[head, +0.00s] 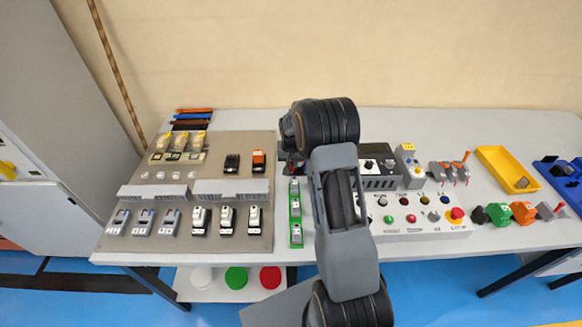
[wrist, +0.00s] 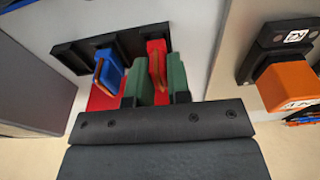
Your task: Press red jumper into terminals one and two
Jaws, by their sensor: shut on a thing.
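In the wrist view, my gripper (wrist: 158,85) has two green-padded fingers closed on the red jumper (wrist: 156,62), which shows a copper-coloured strip. The red jumper stands at a black holder (wrist: 125,45); I cannot tell whether it is seated in it or clear of it. A blue jumper (wrist: 108,72), also with a copper strip, stands to the left in the same holder. In the head view my arm hides most of the gripper. The terminal strip (head: 295,212), grey and green, lies just left of my arm; its terminal numbers are not readable.
An orange-and-black block (wrist: 290,85) is right of the gripper; it also stands on the grey board (head: 185,188) in the head view. A control box (head: 430,218) with buttons and a yellow tray (head: 505,170) are right of my arm.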

